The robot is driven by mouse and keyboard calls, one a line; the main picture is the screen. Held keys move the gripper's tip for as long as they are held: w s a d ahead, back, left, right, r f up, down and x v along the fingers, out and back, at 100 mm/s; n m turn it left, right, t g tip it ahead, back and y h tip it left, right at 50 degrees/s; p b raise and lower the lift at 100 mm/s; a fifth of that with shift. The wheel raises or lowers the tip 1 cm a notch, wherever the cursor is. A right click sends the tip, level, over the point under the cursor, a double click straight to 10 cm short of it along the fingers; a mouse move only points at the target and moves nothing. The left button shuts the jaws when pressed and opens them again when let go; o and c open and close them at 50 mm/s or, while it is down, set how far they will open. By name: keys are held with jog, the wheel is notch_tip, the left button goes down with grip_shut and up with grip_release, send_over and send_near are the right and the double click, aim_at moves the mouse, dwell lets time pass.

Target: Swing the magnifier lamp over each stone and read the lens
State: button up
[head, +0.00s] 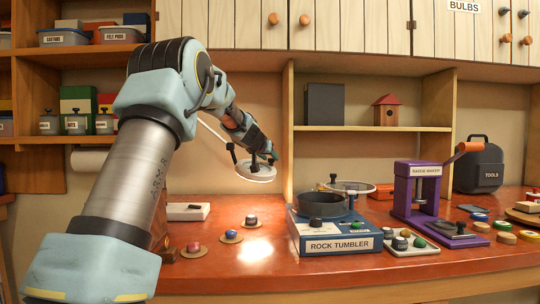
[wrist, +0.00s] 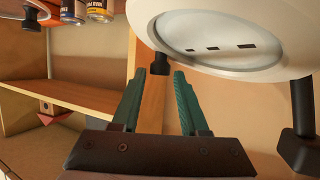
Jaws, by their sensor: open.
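The magnifier lamp (head: 256,175), a white ring head on a thin pale arm, hangs above the red counter. In the wrist view its white head (wrist: 285,62) fills the upper right, with three dark slots on its pale face. My gripper (head: 264,154) is at the lamp head, open. In the wrist view a black knob (wrist: 159,64) on the lamp's rim shows between the fingertips; I cannot tell whether they touch it. A red stone (head: 193,246), a blue stone (head: 231,233) and a dark stone (head: 251,218) sit on round discs below. No lens reading is legible.
The rock tumbler (head: 338,244) stands right of the stones, with a tray of stones (head: 412,248) beside it. A purple badge maker (head: 418,190) and toolbox (head: 481,165) stand farther right. A white box (head: 188,212) lies behind the stones. A bright light patch falls on clear counter.

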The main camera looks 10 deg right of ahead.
jog(key=shift+w+d+f, duration=0.25)
jog(key=shift+w+d, duration=0.05)
jog(key=shift+w, duration=0.2)
grip_shut()
dwell(1.2)
